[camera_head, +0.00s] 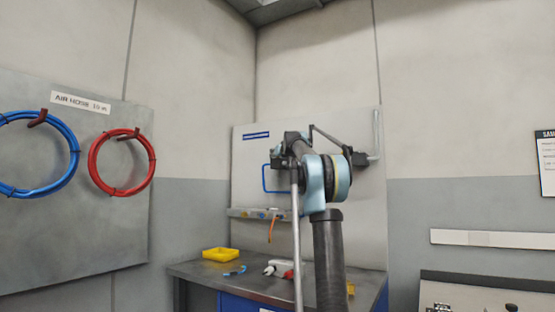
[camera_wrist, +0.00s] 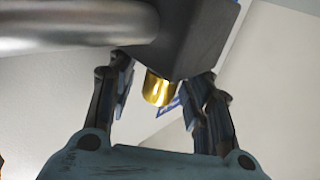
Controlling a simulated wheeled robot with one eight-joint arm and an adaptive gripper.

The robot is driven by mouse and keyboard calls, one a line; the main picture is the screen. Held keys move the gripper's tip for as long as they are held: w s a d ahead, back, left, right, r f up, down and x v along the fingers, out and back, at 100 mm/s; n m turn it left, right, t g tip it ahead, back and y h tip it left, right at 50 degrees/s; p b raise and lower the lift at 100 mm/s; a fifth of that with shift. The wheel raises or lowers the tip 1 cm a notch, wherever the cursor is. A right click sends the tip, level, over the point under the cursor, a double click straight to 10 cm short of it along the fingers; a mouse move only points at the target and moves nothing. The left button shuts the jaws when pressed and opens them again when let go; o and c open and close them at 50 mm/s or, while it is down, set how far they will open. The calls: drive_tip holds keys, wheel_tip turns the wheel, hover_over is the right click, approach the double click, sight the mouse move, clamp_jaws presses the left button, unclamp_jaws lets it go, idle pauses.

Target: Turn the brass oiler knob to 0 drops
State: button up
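The brass knob (camera_wrist: 158,89) shows in the wrist view as a short shiny gold cylinder under a dark block (camera_wrist: 195,35). A thick grey pipe (camera_wrist: 75,25) runs into the block from the left. My gripper (camera_wrist: 163,84) has one dark finger on each side of the knob, with a visible gap between each finger and the brass. It is open and holds nothing. I see no drop scale or mark on the knob. In the head view my arm reaches up in front of the back panel (camera_head: 350,225), and the knob cannot be made out there.
Below the panel stands a workbench (camera_head: 195,269) with a yellow tray (camera_head: 220,254) and small items. A shelf (camera_head: 240,213) with an orange cord (camera_head: 272,229) is left of my arm. Blue (camera_head: 72,170) and red (camera_head: 151,172) hoses hang on the left wall board.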

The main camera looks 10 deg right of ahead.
drive_tip(key=shift+s, duration=0.1)
drive_tip(key=s+d, duration=0.1)
drive_tip(key=s, duration=1)
drive_tip(key=shift+s+d, duration=0.3)
drive_tip(key=shift+f, duration=0.1)
